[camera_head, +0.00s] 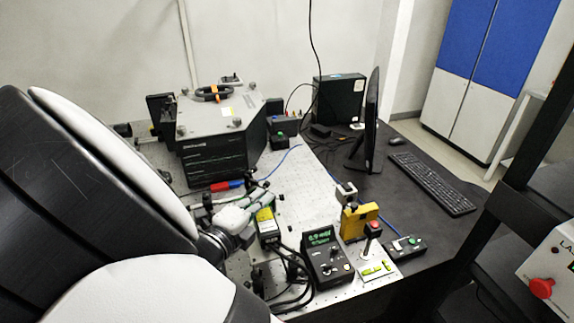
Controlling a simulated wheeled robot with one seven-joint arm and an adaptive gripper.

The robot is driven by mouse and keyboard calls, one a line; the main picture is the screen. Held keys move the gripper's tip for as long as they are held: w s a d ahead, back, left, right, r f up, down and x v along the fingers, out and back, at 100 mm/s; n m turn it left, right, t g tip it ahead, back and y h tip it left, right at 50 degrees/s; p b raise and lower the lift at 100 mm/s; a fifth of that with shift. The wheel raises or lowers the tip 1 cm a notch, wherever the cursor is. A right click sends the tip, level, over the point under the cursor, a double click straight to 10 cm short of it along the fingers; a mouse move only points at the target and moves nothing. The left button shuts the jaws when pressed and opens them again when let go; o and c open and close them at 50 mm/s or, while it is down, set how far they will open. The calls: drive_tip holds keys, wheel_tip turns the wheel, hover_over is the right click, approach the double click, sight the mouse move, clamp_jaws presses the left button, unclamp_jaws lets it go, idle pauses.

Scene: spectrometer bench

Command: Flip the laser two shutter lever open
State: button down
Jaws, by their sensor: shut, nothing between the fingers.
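My arm comes in from the left, and its white wrist reaches over the optical bench. My gripper (268,192) is at its far end, small in the picture, shut and empty. It is over the bench, just beyond a black box with a yellow label (266,222), which may be a laser head. I cannot make out a shutter lever or a mark for laser two; they are too small or hidden behind my arm. Whether the gripper touches anything cannot be told.
A large grey and black instrument (215,150) stands behind the gripper. A controller with a green display (322,256), a yellow block (358,220) and a switch box (405,247) stand to the right. A monitor (369,125) and keyboard (433,183) are on the dark table.

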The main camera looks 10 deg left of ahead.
drive_tip(key=shift+w+d+r+m+g, duration=0.1)
drive_tip(key=shift+d+r+m+g, duration=0.05)
drive_tip(key=shift+d+m+g, duration=0.15)
drive_tip(key=shift+w+d+r+m+g+y+p, duration=0.15)
drive_tip(key=shift+d+m+g+y+p, duration=0.15)
drive_tip(key=shift+p, duration=0.15)
drive_tip(key=shift+w+d+m+g+y, duration=0.45)
drive_tip(key=shift+d+m+g, duration=0.15)
drive_tip(key=shift+m+g, duration=0.1)
drive_tip(key=shift+w+d+f+m+g+y+b, duration=0.25)
drive_tip(key=shift+w+d+m+g+y+b, duration=0.3)
drive_tip(key=shift+g+y+b, duration=0.2)
drive_tip(key=b, duration=0.1)
drive_tip(key=d+m+g+y+b, duration=0.1)
drive_tip(key=shift+w+d+f+m+g+y+b, duration=0.15)
drive_tip(key=shift+w+f+m+g+y+b, duration=0.15)
drive_tip(key=shift+w+f+b, duration=0.1)
drive_tip(key=shift+s+r, duration=0.15)
drive_tip(key=shift+s, duration=0.15)
drive_tip(key=shift+s+a+f, duration=0.2)
drive_tip(key=shift+a, duration=0.2)
drive_tip(key=shift+s+a+f, duration=0.15)
drive_tip(key=shift+s+a, duration=0.05)
drive_tip(key=shift+a, duration=0.2)
drive_tip(key=shift+d+p, duration=0.1)
drive_tip(key=shift+p, duration=0.2)
